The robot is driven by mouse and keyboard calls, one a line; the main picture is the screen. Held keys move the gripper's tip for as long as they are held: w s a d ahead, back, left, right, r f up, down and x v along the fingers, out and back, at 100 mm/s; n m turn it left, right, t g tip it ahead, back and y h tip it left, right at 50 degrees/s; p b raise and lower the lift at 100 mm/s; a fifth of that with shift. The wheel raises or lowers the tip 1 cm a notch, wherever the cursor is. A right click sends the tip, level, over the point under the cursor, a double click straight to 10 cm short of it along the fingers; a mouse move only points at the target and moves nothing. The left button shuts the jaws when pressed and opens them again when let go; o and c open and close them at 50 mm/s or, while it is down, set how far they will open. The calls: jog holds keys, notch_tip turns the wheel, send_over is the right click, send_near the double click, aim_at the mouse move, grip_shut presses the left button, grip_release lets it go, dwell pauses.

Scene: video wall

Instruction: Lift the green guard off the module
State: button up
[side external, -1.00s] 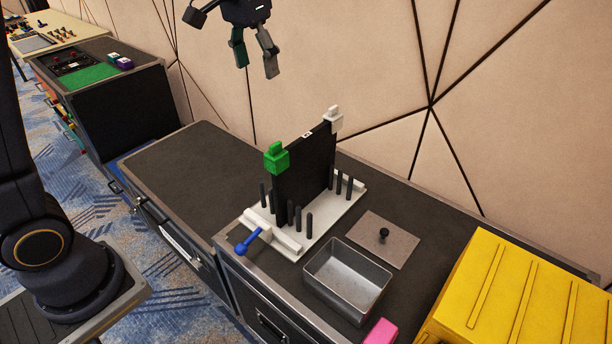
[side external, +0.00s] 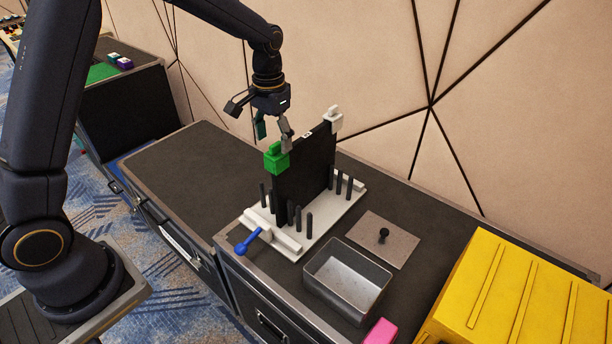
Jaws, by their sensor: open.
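The green guard (side external: 275,159) sits on the upper left corner of the black module (side external: 305,172). The module stands upright between dark posts on a white base (side external: 329,222). A white guard (side external: 333,120) sits on the module's other upper corner. My gripper (side external: 274,141) is open, pointing down, close to the green guard. One finger overlaps the guard's top right in the picture; I cannot tell whether it touches. The other finger is up and to the left, apart from the guard.
A blue-handled lever (side external: 247,243) is at the base's front. The bench (side external: 185,170) is clear at left.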

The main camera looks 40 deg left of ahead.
aim_at(275, 153)
jog(key=f, duration=0.5)
jog(key=shift+s+d, duration=0.2)
jog(key=shift+d, duration=0.15)
jog(key=shift+r, duration=0.1)
jog(key=c, duration=1.1)
jog(key=shift+r, duration=0.1)
